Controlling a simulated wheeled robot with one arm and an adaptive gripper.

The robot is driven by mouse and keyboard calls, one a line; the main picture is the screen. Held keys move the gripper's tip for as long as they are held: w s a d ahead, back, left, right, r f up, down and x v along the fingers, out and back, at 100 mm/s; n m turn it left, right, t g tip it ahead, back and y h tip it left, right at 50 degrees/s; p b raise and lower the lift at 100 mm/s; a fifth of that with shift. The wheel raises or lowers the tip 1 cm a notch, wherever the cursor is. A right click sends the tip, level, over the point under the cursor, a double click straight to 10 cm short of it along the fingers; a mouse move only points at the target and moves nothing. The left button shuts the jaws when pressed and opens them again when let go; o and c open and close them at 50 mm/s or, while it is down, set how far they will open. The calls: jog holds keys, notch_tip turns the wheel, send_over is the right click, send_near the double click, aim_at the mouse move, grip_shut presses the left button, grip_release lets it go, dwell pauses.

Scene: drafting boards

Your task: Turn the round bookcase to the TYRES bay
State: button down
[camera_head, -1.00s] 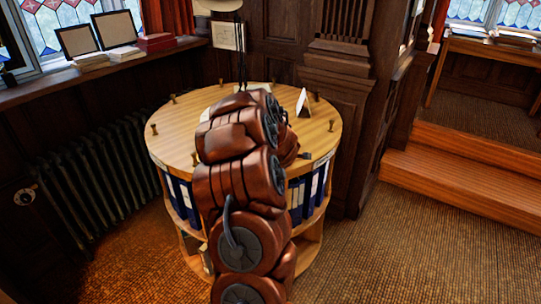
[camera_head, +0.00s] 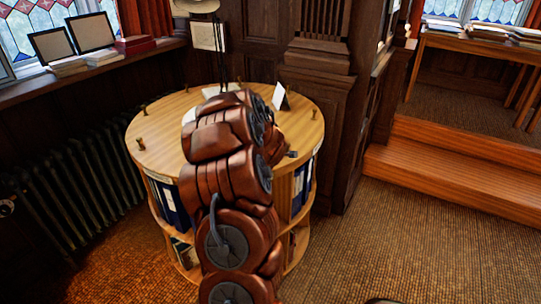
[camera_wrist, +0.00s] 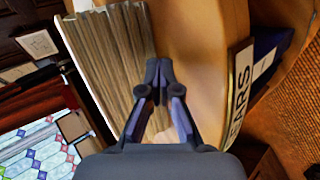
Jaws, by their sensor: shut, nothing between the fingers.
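The round bookcase (camera_head: 160,135) has a pale wooden top with short pegs near its rim and dark blue binders below. My arm crosses in front of it and hides its middle. My gripper mostly hides behind the arm in the head view; a dark bit shows at the bookcase's right side. In the wrist view my gripper (camera_wrist: 160,78) is shut and empty, close to the bookcase's wood (camera_wrist: 200,45). A white label (camera_wrist: 240,95) on the rim shows the letters "EARS"; its start is hidden. No TYRES label is readable.
A white card (camera_head: 281,97) and a lamp stand toward the back of the bookcase. A radiator (camera_head: 75,195) runs along the left wall, and a dark panelled pillar (camera_head: 325,130) is close behind at right. Wooden steps (camera_head: 440,165) rise at right.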

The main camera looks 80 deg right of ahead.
jog(key=shift+w+a+r, duration=0.35)
jog(key=shift+r, duration=0.1)
jog(key=shift+w+r+p, duration=0.1)
jog(key=shift+r+p, duration=0.4)
jog(key=shift+r, duration=1.35)
notch_tip(320, 180, up, 4)
jog(key=shift+r, duration=0.1)
